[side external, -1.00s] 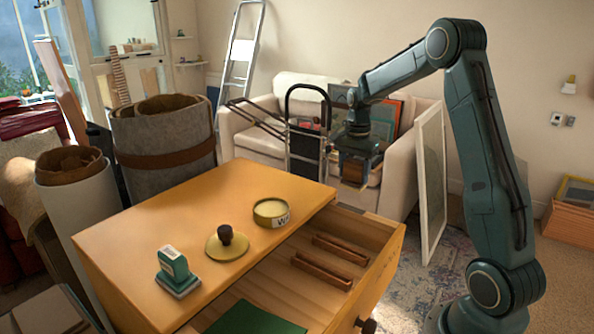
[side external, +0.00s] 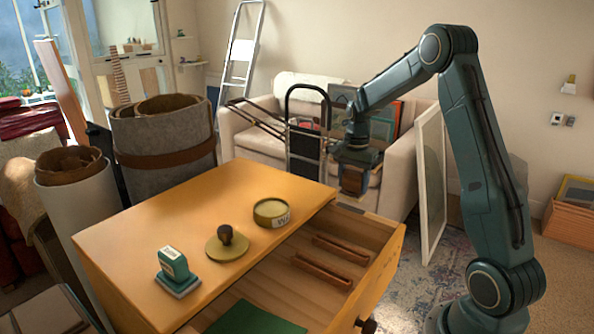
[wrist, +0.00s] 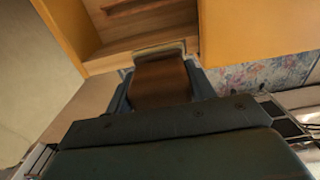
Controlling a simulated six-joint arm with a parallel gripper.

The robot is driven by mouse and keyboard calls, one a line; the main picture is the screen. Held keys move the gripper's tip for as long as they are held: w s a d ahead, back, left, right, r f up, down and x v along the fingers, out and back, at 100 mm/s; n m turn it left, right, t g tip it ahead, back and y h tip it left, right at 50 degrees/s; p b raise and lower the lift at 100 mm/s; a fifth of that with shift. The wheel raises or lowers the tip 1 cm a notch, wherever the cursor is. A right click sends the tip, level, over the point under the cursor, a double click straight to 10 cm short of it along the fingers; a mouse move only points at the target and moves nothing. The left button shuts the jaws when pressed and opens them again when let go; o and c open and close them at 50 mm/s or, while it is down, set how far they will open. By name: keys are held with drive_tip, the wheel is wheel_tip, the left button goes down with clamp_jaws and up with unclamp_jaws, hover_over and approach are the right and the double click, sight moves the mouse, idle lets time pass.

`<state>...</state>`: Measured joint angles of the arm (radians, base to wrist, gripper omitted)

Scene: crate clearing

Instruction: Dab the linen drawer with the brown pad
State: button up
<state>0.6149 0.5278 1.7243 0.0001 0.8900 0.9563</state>
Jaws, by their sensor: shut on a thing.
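My gripper (side external: 354,180) is shut on the brown pad (wrist: 160,82), which also shows in the side view (side external: 352,183). In the wrist view the pad sits between the two fingers, with a pale edge at its far end. The pad hangs in the air near the drawer's far right corner, apart from the wood as far as I can tell. The open drawer (side external: 385,262) slides out of the orange-yellow cabinet; it holds wooden dividers and a green sheet. I see no linen label on it.
On the cabinet top (side external: 160,215) stand a teal stamp (side external: 174,268), a round lid with a dark knob (side external: 228,245) and a labelled round tin (side external: 271,213). A white frame (side external: 432,185) leans at the right. The cabinet top's back part is clear.

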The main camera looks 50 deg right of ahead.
sight(350, 192)
drive_tip(key=shift+f, duration=1.35)
drive_tip(key=shift+f, duration=0.6)
drive_tip(key=shift+d, duration=0.1)
drive_tip(key=shift+d+r, duration=0.15)
drive_tip(key=shift+d, duration=0.35)
drive_tip(key=shift+a, duration=0.1)
drive_tip(key=shift+a, duration=1.15)
drive_tip(key=shift+d, duration=0.2)
drive_tip(key=shift+d+f, duration=0.2)
drive_tip(key=shift+d, duration=0.85)
drive_tip(key=shift+a, duration=0.15)
